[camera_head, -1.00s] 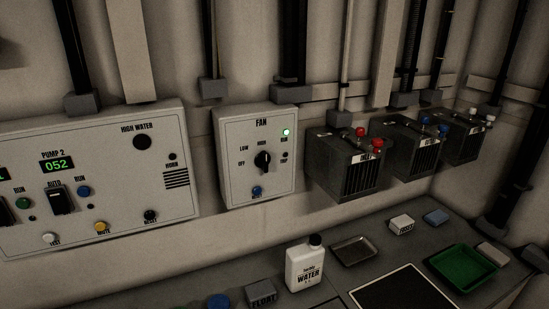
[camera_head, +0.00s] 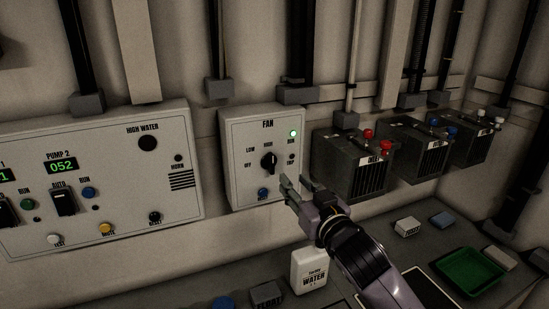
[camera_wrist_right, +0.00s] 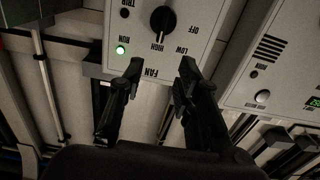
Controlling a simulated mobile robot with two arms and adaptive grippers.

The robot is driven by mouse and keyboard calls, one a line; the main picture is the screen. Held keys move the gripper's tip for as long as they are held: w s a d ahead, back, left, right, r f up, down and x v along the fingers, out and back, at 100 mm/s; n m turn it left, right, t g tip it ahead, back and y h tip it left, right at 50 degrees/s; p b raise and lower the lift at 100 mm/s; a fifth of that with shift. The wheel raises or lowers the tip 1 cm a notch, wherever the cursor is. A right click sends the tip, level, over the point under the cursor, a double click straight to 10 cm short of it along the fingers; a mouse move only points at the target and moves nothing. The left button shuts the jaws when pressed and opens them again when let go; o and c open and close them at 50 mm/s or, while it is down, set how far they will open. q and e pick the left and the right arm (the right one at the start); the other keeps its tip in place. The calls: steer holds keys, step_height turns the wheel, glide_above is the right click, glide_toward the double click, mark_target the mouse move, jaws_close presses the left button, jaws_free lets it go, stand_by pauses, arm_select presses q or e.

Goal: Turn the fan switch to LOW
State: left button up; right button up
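The white fan panel (camera_head: 240,140) is on the wall left of centre in the head view. Its black rotary switch (camera_head: 269,162) has LOW at upper left and OFF at left. The right wrist view shows the panel upside down; there the switch (camera_wrist_right: 163,19) has its white mark toward HIGH. A green RUN light (camera_head: 293,133) is lit. My right gripper (camera_head: 296,181) appears just below and right of the switch. Its two fingers (camera_wrist_right: 161,66) are apart with nothing between them, and the switch is beyond the tips. My left gripper is out of view.
The pump panel (camera_head: 120,190) is left of the fan panel. Several dark boxes with red, blue and white terminals (camera_head: 355,165) are to the right. Below is a bench with a white water bottle (camera_head: 308,270) and a green tray (camera_head: 470,270).

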mark_target(273, 158)
steer(key=p+x, duration=0.2)
steer(key=x, duration=1.1)
steer(key=shift+w+a, duration=0.1)
jaws_close()
